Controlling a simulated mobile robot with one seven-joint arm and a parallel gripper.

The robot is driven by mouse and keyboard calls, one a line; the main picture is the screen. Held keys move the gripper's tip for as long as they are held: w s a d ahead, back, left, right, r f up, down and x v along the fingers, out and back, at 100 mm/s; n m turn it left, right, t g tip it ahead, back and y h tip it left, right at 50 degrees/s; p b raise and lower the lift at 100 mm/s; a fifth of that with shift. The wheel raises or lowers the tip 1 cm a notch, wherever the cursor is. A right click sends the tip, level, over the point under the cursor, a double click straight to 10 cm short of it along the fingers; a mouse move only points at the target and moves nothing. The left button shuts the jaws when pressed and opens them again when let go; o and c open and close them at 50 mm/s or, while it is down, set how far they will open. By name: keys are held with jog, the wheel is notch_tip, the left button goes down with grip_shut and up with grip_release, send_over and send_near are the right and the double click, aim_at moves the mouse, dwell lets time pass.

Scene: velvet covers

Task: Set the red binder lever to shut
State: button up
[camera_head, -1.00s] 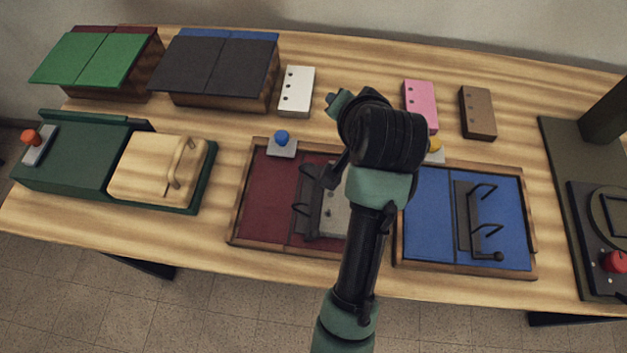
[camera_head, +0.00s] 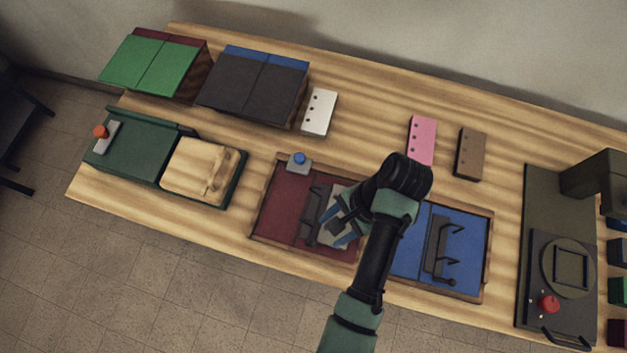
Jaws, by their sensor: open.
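The red binder (camera_head: 283,205) lies open in a wooden-edged frame at the middle front of the table. Its dark ring mechanism (camera_head: 311,214) runs along the middle, with hook-like rings. A grey punched block (camera_head: 340,198) lies on the right half, partly covered by my arm. My gripper (camera_head: 337,227) is open, its bluish fingers pointing down-left over the grey block, just right of the mechanism. No lever on the red binder can be made out clearly. Whether the fingers touch anything cannot be told.
A blue binder (camera_head: 471,238) with its own rings and lever (camera_head: 451,281) lies close on the right. A blue knob (camera_head: 299,159) stands behind the red binder. White (camera_head: 319,111), pink (camera_head: 421,142) and brown (camera_head: 470,154) punched blocks lie further back.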

aim_at(315, 242)
jog(key=x, duration=1.1)
jog(key=shift+a+f, duration=0.15)
jog(key=shift+f, duration=0.1)
grip_shut()
